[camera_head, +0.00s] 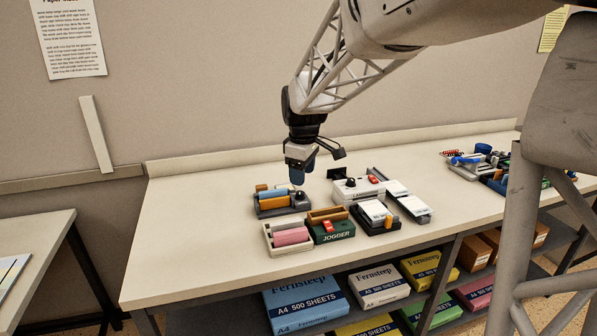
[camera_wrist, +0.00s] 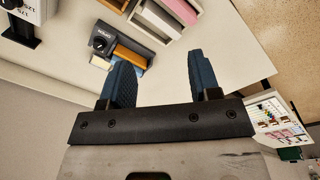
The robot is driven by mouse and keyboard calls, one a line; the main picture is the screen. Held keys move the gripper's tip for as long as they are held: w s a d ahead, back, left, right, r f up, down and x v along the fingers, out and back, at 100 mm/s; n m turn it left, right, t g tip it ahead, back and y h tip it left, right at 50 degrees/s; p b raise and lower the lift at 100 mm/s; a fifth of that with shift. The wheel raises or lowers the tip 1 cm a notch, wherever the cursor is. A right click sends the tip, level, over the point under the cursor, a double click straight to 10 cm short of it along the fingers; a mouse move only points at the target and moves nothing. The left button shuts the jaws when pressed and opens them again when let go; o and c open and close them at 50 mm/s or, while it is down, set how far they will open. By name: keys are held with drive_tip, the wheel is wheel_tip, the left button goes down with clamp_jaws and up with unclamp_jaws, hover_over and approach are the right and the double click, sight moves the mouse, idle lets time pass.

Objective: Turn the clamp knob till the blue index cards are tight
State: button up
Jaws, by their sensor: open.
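The clamp (camera_head: 283,211) is a dark grey unit near the back left of the table. The blue index cards (camera_head: 272,194) lie in it as a light blue block beside an orange bar (camera_head: 275,202). A round black knob (camera_head: 300,196) is at its right end. My gripper (camera_head: 299,178) hangs just above the knob end, apart from it as far as I can tell. In the wrist view the knob (camera_wrist: 99,42) and orange bar (camera_wrist: 131,57) lie beyond the left blue finger. My gripper (camera_wrist: 160,72) is open and empty there. The blue cards are mostly hidden.
A white tray with a pink block (camera_head: 290,236) and a green jogger (camera_head: 333,233) stand close in front. A white machine (camera_head: 357,188) and a black unit with white cards (camera_head: 376,215) are to the right. The table's left end (camera_head: 170,235) is clear.

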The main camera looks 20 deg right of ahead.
drive_tip(key=shift+s, duration=0.25)
drive_tip(key=shift+w, duration=0.1)
drive_tip(key=c, duration=0.3)
drive_tip(key=n+g+y, duration=0.3)
drive_tip(key=n+y, duration=0.1)
drive_tip(key=n, duration=0.9)
approach(300, 192)
drive_tip(key=f, duration=0.1)
drive_tip(key=shift+s+f, duration=0.1)
drive_tip(key=shift+s, duration=0.15)
drive_tip(key=shift+f, duration=0.1)
drive_tip(key=shift+x, duration=3.8)
drive_tip(key=shift+w+a, duration=0.1)
drive_tip(key=shift+a, duration=0.1)
